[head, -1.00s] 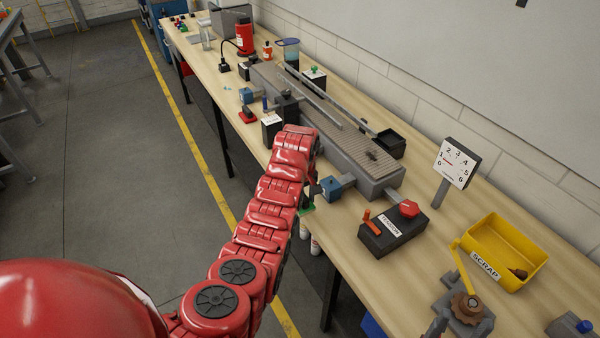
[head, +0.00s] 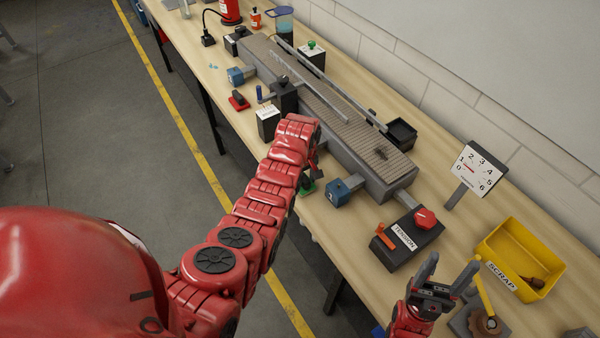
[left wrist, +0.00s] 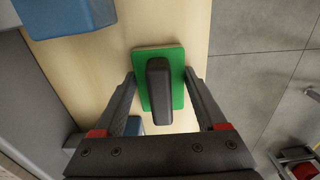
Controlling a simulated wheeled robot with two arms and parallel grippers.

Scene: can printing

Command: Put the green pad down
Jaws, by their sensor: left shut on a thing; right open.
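The green pad (left wrist: 173,60), a flat green plate with a black grip block (left wrist: 158,92), shows between the fingers of my left gripper (left wrist: 161,76) in the left wrist view. My left gripper is shut on the pad. In the head view the pad (head: 308,188) is a small green patch below my left gripper (head: 312,172), at the bench's front edge. Most of it is hidden by my arm. I cannot tell whether it touches the wood. My right gripper (head: 432,275) is open and empty, above the bench's near end.
A blue block (head: 338,194) on a grey shaft stands close right of the pad. The grey conveyor (head: 345,135) runs behind it. The tension box (head: 407,238), gauge (head: 478,168) and yellow scrap bin (head: 520,255) stand to the right. The floor drops away at the front edge.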

